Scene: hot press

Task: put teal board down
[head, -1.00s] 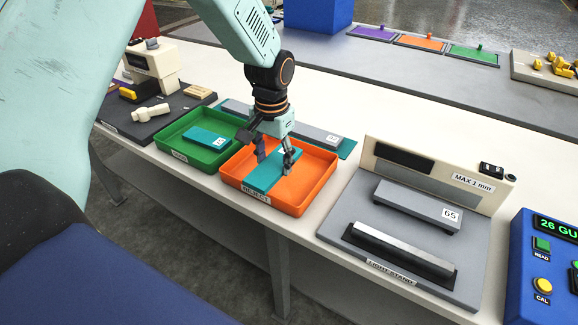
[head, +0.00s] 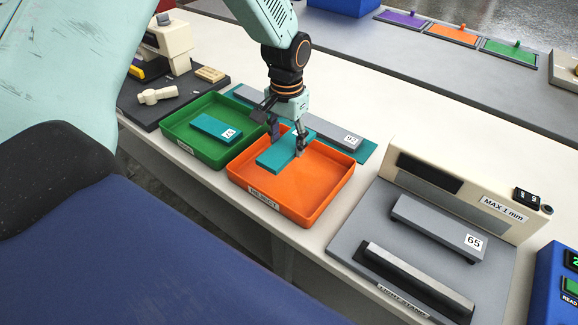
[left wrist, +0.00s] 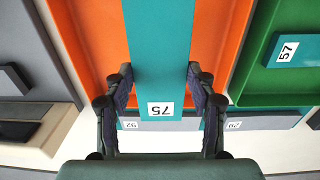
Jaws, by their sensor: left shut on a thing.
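A teal board (head: 283,153) with a white number label is between the fingers of my left gripper (head: 287,143), at the orange tray marked REJECT (head: 318,192). In the left wrist view the board (left wrist: 158,55) runs away from me across the orange tray (left wrist: 100,40), with my two fingers (left wrist: 160,88) shut on its sides. In the head view it is over the tray's left back part; I cannot tell whether it touches the floor. A second teal board (head: 214,127) lies in the green tray (head: 188,140) to the left. My right gripper is not in view.
A long grey bar (head: 325,131) on a teal base lies just behind the trays. The grey light stand (head: 365,235) with a grey board (head: 435,228) stands to the right, a blue panel (head: 550,280) beyond it. The orange tray's right part is bare.

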